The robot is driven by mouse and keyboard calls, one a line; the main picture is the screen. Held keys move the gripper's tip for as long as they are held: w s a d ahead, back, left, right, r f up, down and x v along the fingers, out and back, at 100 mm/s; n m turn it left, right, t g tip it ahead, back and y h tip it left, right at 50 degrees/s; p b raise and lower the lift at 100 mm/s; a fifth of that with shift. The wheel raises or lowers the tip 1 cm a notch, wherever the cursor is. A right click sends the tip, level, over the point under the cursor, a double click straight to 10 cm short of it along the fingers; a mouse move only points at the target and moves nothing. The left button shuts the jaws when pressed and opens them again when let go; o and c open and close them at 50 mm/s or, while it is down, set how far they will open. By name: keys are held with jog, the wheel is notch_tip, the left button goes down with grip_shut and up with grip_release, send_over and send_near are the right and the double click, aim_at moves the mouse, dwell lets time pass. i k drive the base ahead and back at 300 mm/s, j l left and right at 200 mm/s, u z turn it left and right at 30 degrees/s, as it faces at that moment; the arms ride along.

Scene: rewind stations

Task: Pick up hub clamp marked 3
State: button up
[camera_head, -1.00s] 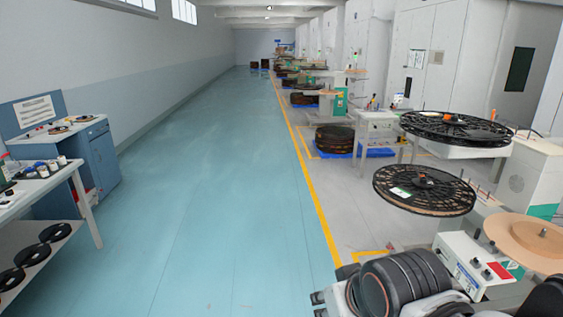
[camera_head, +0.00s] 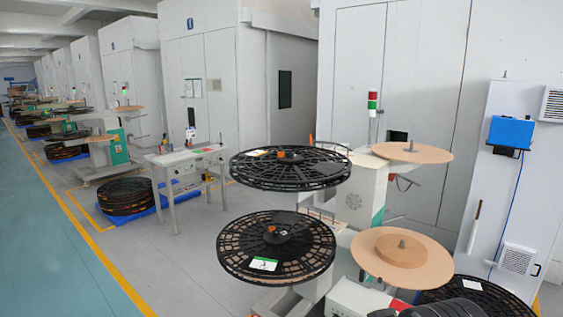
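A small orange piece, which looks like a hub clamp (camera_head: 271,230), sits at the centre of the lower black reel (camera_head: 232,270). This reel carries a white and green label (camera_head: 263,264) with a mark that looks like a 3. Another small orange piece (camera_head: 281,154) sits at the hub of the upper black reel (camera_head: 333,172). No number is readable on either orange piece. My gripper is not in view; only a dark rounded part of my arm shows at the bottom right edge.
Tan discs (camera_head: 425,153) and (camera_head: 375,262) stand on the machine (camera_head: 357,190) right of the reels. A white table (camera_head: 165,160) with small items stands behind left. Stacked reels (camera_head: 127,197) lie on a blue pallet. The floor at left (camera_head: 40,250) is clear.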

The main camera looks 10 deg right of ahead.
aim_at(290, 157)
jog(key=i+j+z, duration=0.2)
jog(key=i, duration=0.3)
jog(key=i+j+z, duration=0.25)
jog(key=i+j, duration=0.2)
